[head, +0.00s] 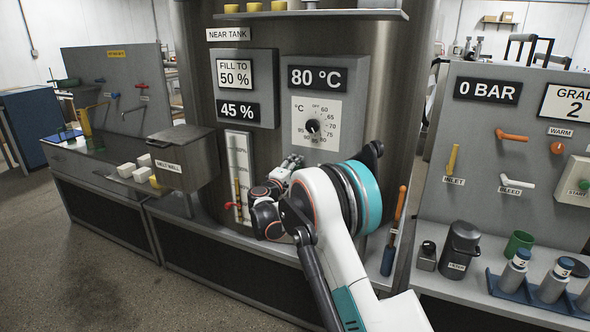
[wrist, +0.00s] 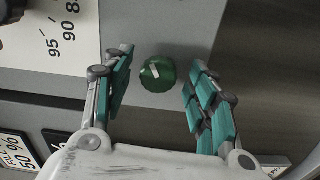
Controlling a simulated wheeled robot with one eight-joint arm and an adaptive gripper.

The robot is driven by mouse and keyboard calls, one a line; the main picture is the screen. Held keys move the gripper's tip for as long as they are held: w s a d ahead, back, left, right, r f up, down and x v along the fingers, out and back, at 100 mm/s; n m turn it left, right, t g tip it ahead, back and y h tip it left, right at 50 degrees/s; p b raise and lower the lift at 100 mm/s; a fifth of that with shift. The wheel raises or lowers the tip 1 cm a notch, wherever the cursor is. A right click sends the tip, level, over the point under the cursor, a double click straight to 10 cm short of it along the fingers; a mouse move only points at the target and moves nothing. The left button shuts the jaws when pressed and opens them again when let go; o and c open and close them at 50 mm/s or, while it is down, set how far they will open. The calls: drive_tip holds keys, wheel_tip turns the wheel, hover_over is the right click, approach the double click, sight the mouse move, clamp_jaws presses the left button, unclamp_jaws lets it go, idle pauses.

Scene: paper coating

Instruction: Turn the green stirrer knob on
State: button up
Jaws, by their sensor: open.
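The green stirrer knob (wrist: 157,74) is round with a pale pointer mark. In the wrist view it sits on the grey panel, between and a little beyond my fingertips. My gripper (wrist: 161,60) is open, with a teal-padded finger on each side of the knob and a visible gap to each. No contact shows. In the head view my gripper (head: 291,166) is in front of the tank panel, just below the temperature dial. The knob is hidden there behind my gripper and arm.
The white temperature dial (head: 315,124) is above my gripper, under the 80 °C display (head: 315,78). A level gauge (head: 238,175) stands to the left, with a red-handled valve (head: 233,205) near its foot. An orange-handled tool (head: 399,205) stands right of my arm.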

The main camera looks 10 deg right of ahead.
drive_tip(key=v, duration=1.1)
drive_tip(key=shift+s+a, duration=0.15)
drive_tip(key=shift+s, duration=0.1)
drive_tip(key=s+d+r+m+g+y, duration=0.1)
drive_tip(key=s+d+r+m+g, duration=0.2)
drive_tip(key=s, duration=0.4)
drive_tip(key=s+d+r+g+y, duration=0.1)
drive_tip(key=s+d+r+y, duration=0.2)
drive_tip(key=s, duration=0.4)
drive_tip(key=s+d+r+m+g, duration=0.1)
drive_tip(key=s+d+r+m, duration=0.15)
drive_tip(key=s+d, duration=0.35)
drive_tip(key=s+a+f+m+y, duration=0.1)
drive_tip(key=s+f+y, duration=0.1)
drive_tip(key=s, duration=0.8)
drive_tip(key=s+a+f+m+g+y, duration=0.1)
drive_tip(key=s+a+f+m+y, duration=0.1)
drive_tip(key=s, duration=0.8)
drive_tip(key=s+a+f+m+g+y, duration=0.1)
drive_tip(key=s+a+f+y, duration=0.1)
drive_tip(key=s, duration=0.8)
drive_tip(key=shift+s+y, duration=0.3)
